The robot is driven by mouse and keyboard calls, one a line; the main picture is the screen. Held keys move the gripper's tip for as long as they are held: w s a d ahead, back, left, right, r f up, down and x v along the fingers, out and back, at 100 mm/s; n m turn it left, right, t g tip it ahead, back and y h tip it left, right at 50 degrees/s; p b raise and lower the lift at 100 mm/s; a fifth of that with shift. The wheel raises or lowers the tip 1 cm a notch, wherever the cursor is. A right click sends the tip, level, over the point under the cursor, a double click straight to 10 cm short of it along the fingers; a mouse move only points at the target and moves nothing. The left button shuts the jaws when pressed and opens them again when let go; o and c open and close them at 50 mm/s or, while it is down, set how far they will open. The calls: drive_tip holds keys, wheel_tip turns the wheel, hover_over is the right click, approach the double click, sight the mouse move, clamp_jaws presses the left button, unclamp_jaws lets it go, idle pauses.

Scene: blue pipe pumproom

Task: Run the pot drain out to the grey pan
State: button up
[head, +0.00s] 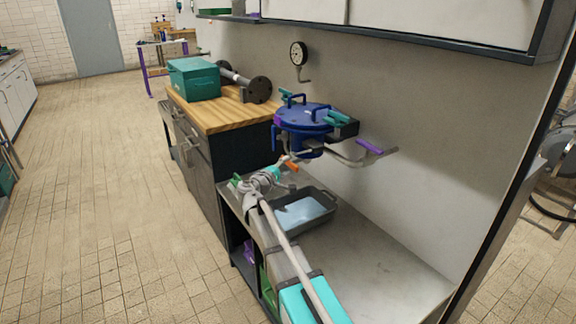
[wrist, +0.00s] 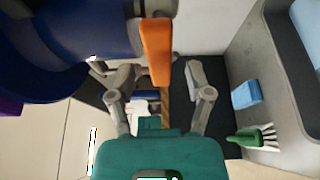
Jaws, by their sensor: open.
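The blue pot (head: 303,118) is mounted at the wall, above the lower counter, with a lid and teal clamps. Its drain has an orange lever (head: 292,167), which also shows in the wrist view (wrist: 156,48). The grey pan (head: 322,216) stands on the counter below the pot; its inside looks pale blue. Its edge shows at the right of the wrist view (wrist: 283,75). My gripper (head: 275,173) is just left of the orange lever. In the wrist view, the fingers (wrist: 160,80) are apart, with the lever between or just beyond them; contact cannot be told.
A blue block (wrist: 246,93) and a green brush (wrist: 252,137) lie by the pan. A wooden worktop (head: 215,112) with a green box (head: 194,79) stands at left. A purple-handled pipe lever (head: 369,146) sticks out right of the pot. The front right counter is clear.

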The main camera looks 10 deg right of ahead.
drive_tip(key=shift+x, duration=0.9)
clamp_jaws()
